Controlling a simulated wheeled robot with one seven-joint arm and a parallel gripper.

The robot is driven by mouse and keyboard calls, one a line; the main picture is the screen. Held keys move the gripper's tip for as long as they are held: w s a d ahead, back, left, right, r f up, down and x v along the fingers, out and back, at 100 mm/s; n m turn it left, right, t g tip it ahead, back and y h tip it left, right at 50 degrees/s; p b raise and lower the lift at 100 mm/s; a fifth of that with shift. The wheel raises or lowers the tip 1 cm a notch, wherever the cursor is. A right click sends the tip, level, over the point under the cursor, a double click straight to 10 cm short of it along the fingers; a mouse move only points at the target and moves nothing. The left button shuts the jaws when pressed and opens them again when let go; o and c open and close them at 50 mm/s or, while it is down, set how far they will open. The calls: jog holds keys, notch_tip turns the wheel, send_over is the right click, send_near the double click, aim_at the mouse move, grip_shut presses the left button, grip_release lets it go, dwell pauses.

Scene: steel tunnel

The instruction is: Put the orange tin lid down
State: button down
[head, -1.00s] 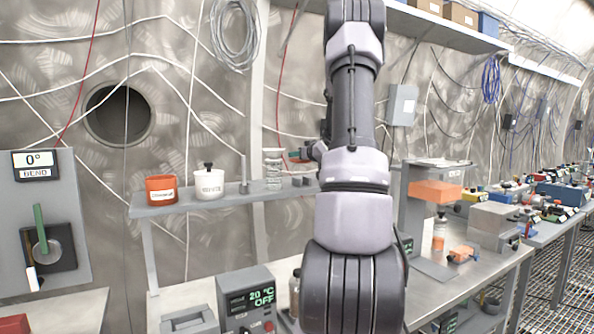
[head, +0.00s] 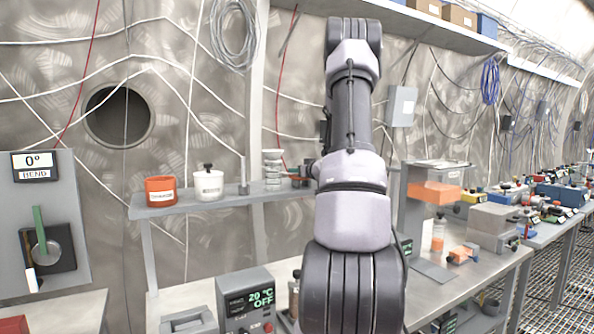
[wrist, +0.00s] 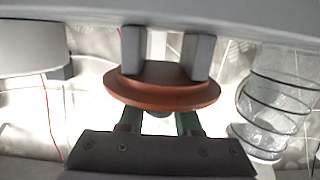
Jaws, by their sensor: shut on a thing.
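The orange tin lid (wrist: 161,92), a reddish-brown disc, is in the middle of the wrist view. My gripper (wrist: 160,118) is shut on it, and a small part of its knob shows between the fingers. In the head view my gripper (head: 302,171) is over the right part of the grey shelf (head: 225,200), partly hidden by my arm. I cannot tell whether the lid touches anything. The orange tin (head: 160,191) stands lidless at the shelf's left end.
A white tin (head: 208,186) with a black-knobbed lid stands beside the orange tin. A glass jar (head: 272,168) stands close left of my gripper and shows in the wrist view (wrist: 275,112). Two grey blocks (wrist: 198,57) overlap the lid in the wrist view. A thin post (head: 244,174) stands mid-shelf.

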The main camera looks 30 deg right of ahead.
jog(key=c, duration=0.6)
grip_release()
jog(key=shift+r, duration=0.3)
jog(key=shift+s+r, duration=0.2)
jog(key=shift+s, duration=0.1)
jog(key=s+r, duration=0.2)
jog(key=s, duration=0.8)
jog(key=s+a+r+m+g+h, duration=0.35)
jog(key=a+r, duration=0.35)
jog(key=a, duration=0.3)
jog(key=s+a+f+g+y, duration=0.1)
jog(key=s+a+g+y, duration=0.5)
jog(key=s+a, duration=1.6)
jog(key=shift+s+a, duration=0.15)
jog(key=shift+a, duration=0.75)
